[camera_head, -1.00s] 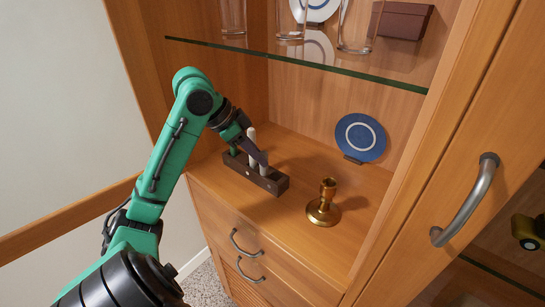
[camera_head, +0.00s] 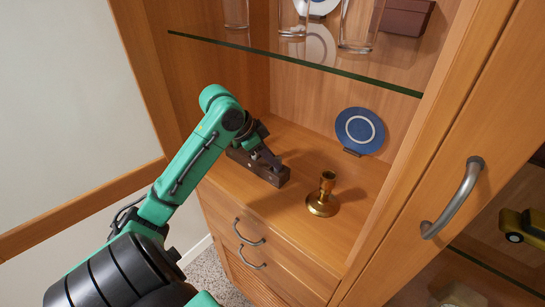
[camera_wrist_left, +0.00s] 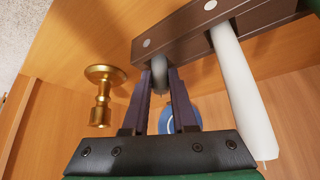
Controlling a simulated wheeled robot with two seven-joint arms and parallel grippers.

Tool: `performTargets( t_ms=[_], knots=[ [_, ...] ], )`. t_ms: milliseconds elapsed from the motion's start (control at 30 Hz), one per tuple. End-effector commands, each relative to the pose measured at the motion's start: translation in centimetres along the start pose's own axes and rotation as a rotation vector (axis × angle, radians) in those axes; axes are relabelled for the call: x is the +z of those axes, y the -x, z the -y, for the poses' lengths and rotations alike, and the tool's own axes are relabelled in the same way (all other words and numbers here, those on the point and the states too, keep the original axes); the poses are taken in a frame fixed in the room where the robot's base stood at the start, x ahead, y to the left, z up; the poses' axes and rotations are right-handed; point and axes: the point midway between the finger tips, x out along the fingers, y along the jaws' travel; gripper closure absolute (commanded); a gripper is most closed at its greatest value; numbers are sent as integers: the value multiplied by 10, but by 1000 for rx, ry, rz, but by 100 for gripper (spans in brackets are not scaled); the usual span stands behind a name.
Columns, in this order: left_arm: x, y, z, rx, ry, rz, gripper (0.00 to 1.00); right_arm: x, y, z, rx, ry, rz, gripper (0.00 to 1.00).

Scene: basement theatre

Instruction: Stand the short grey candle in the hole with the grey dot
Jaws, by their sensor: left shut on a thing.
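My left gripper (camera_head: 268,163) is at the right part of the dark wooden candle block (camera_head: 278,180) on the cabinet top. In the left wrist view its fingers (camera_wrist_left: 165,90) are shut on the short grey candle (camera_wrist_left: 159,72). The candle's far end is at the block (camera_wrist_left: 180,38), close to a pale dot (camera_wrist_left: 147,43); I cannot tell whether it is seated in a hole. A tall white candle (camera_wrist_left: 240,85) stands in the block beside the gripper, near another pale dot (camera_wrist_left: 210,5). My right gripper is out of view.
A brass candlestick (camera_head: 322,196) stands right of the block. A blue plate with a white ring (camera_head: 360,131) leans at the back. A glass shelf (camera_head: 300,66) with glasses hangs above.

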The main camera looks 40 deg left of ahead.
Motion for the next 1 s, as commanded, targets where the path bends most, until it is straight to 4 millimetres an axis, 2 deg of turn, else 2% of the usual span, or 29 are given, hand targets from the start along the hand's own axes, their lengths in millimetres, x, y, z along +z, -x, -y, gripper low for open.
performTargets(
  t_ms=[100,133,167,200,500,667,900,1000],
  knots=[
    [0,-1,0,0,0,0,100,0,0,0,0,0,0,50],
    [0,-1,0,0,0,0,63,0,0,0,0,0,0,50],
    [0,-1,0,0,0,0,52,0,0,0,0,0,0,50],
    [0,-1,0,0,0,0,44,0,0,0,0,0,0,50],
    [-1,1,0,0,0,-1,44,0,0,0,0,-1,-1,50],
    [-7,19,1,-3,0,-3,44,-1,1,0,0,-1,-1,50],
    [-6,87,1,-6,0,-3,44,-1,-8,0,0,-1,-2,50],
    [-6,111,1,-4,1,0,44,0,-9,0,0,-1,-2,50]
  ],
)
